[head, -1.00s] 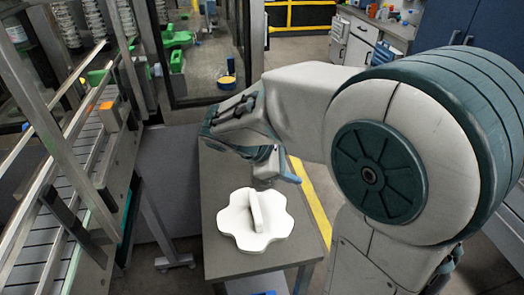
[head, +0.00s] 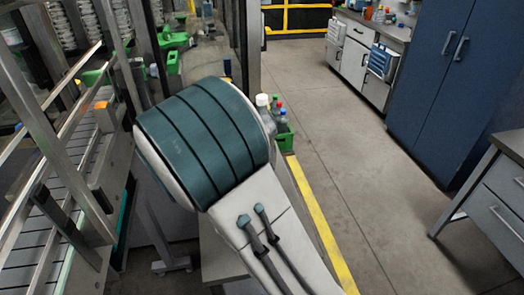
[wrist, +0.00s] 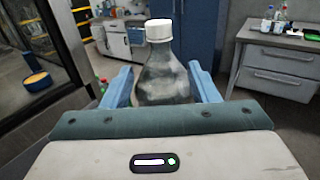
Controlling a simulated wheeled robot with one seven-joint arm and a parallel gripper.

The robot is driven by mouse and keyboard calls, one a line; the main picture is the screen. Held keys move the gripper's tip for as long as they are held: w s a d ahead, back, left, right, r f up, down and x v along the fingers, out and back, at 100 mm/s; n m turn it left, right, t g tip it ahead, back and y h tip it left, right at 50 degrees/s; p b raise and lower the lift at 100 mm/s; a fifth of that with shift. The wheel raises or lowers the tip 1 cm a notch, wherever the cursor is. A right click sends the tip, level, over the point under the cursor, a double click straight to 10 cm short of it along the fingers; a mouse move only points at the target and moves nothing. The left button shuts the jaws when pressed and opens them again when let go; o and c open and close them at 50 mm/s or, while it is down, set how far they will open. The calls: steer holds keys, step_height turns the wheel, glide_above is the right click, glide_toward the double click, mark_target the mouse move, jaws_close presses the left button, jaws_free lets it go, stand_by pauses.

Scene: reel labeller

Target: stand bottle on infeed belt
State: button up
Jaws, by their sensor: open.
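A clear bottle with a white cap (wrist: 158,60) stands upright between the two blue fingers of my gripper (wrist: 160,78) in the wrist view. The fingers are open, one on each side of it, and its lower part is hidden behind the gripper body. A white-capped bottle (head: 263,108), seemingly the same one, shows just past my arm in the head view. My gripper is hidden there behind the arm. The slatted infeed belt (head: 42,232) runs along the left of the head view behind metal rails, with no bottle seen on its visible part.
A green crate (head: 284,138) with several capped bottles is beside the white-capped bottle. A metal frame post (head: 243,45) stands close behind. My arm hides most of the grey table (head: 220,258). Open floor lies right of the yellow line (head: 320,225).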

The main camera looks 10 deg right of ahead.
steer(key=x, duration=0.2)
steer(key=p+x, duration=0.1)
steer(key=r+x, duration=0.1)
steer(key=x, duration=0.1)
steer(key=shift+w+d, duration=0.1)
steer(key=shift+d, duration=0.25)
steer(key=shift+w+d+p, duration=0.25)
steer(key=shift+p, duration=0.05)
steer(key=shift+c, duration=0.3)
jaws_close()
steer(key=shift+s, duration=0.1)
steer(key=shift+s+a+f, duration=0.1)
steer(key=shift+f, duration=0.25)
steer(key=shift+r, duration=0.15)
